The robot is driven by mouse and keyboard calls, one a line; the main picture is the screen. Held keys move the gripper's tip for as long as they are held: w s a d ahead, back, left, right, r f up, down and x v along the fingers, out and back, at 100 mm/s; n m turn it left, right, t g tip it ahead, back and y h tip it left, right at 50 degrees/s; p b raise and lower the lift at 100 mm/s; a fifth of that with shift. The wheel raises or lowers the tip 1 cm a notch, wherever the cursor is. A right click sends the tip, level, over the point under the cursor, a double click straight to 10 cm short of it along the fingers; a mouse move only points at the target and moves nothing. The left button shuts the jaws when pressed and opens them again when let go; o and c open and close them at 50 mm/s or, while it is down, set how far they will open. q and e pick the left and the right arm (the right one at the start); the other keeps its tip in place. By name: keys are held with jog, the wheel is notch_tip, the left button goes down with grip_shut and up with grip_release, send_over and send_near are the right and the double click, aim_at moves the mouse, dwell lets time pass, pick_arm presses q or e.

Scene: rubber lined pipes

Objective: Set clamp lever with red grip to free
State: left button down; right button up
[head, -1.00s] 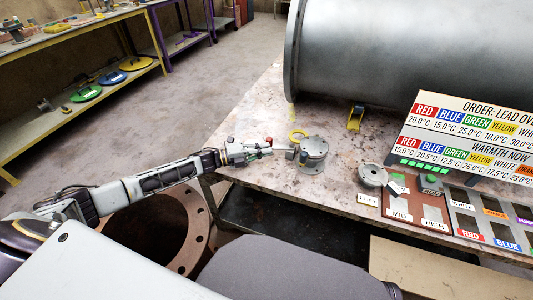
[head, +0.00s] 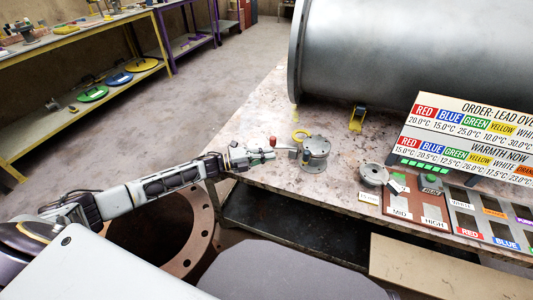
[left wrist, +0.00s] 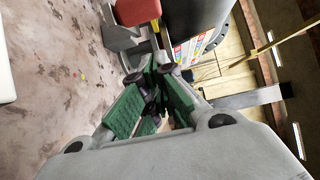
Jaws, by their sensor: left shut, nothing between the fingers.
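The clamp (head: 315,150) is a round grey metal fixture on the bench, with a lever reaching out to its left. The lever's red grip (head: 272,141) stands at its outer end; it also shows large at the top of the left wrist view (left wrist: 137,11), above a grey metal piece. My left gripper (head: 264,154) is right beside the red grip, on its near side. Its green-padded fingers (left wrist: 152,95) are closed together with nothing between them. Whether the fingers touch the lever, I cannot tell. My right gripper is out of view.
A large grey pipe (head: 400,50) fills the back of the bench. A round grey part (head: 373,174), a brown panel (head: 402,212) and a sign board (head: 463,138) stand to the right.

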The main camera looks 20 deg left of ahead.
pick_arm(q)
jog(key=shift+s+d, duration=0.15)
jog(key=shift+s, duration=0.1)
jog(key=shift+s+r, duration=0.15)
jog(key=shift+s, duration=0.15)
jog(key=shift+s+a, duration=0.1)
jog(key=shift+a, duration=0.2)
jog(key=shift+a+f, duration=0.2)
jog(key=shift+a, duration=0.15)
jog(key=shift+v, duration=0.95)
jog(key=p+v, duration=0.1)
jog(key=v, duration=0.4)
jog(key=shift+v, duration=0.8)
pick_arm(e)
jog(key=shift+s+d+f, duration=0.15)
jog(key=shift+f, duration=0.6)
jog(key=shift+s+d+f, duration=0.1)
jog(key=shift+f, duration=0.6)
